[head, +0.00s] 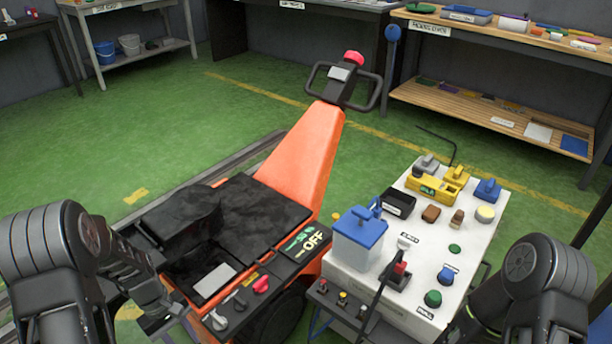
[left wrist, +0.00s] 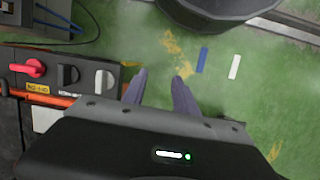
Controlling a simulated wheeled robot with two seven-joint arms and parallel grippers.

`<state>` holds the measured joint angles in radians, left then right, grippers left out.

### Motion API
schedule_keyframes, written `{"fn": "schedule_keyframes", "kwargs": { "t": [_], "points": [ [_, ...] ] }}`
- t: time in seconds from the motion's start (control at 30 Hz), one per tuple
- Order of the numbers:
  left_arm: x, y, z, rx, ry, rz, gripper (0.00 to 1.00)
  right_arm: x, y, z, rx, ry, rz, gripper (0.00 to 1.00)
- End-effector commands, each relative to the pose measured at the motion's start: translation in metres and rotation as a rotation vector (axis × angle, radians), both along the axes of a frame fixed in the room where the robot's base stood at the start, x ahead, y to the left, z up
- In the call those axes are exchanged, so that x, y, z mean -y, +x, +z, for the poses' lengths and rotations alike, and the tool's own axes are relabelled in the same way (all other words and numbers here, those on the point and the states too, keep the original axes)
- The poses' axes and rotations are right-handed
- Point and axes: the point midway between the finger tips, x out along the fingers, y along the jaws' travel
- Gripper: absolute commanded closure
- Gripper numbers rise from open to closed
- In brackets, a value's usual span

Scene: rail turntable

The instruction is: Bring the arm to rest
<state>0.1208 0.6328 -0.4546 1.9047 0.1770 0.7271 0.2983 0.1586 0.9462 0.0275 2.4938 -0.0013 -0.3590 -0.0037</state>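My left arm comes in from the left in the head view, its black forearm (head: 122,268) angled down beside the orange truck. Its fingertips cannot be made out there. In the left wrist view my left gripper (left wrist: 158,78) has two grey fingers spread apart, with only green floor between them. It holds nothing. The fingers are right of a panel with a red knob (left wrist: 32,68), a black knob (left wrist: 68,75) and a white knob (left wrist: 104,79). My right arm (head: 535,275) shows at the lower right of the head view; its gripper is out of frame.
Blue (left wrist: 203,60) and white (left wrist: 234,67) strips lie on the floor. Floor behind is clear.

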Motion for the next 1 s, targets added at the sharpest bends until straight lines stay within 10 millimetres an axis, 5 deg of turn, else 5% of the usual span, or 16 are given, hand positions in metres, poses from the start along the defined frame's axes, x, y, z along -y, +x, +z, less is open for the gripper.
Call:
{"fn": "schedule_keyframes", "kwargs": {
  "t": [0.2, 0.37, 0.47, 0.67, 0.97, 1.0],
  "points": [
    [0.003, 0.010, -0.020, 0.109, 0.065, -0.092, 0.65, 0.000, -0.001, 0.000, -0.002, 0.000, 0.001, 1.00],
    [0.029, 0.010, -0.046, 0.207, 0.105, -0.219, 0.65, 0.000, -0.001, 0.000, -0.002, 0.000, 0.001, 1.00],
    [0.062, 0.002, -0.066, 0.276, 0.113, -0.332, 0.65, 0.000, -0.001, 0.000, -0.002, 0.000, 0.001, 1.00],
    [0.161, -0.043, -0.092, 0.422, 0.054, -0.574, 0.65, 0.000, -0.001, 0.000, -0.002, 0.000, 0.001, 1.00],
    [0.262, -0.135, -0.093, 0.407, -0.146, -0.714, 0.65, 0.000, -0.001, 0.000, -0.002, 0.000, 0.001, 1.00],
    [0.259, -0.131, -0.071, 0.411, -0.139, -0.708, 0.65, 0.000, -0.001, 0.022, -0.003, 0.000, 0.000, 1.00]
  ]
}}
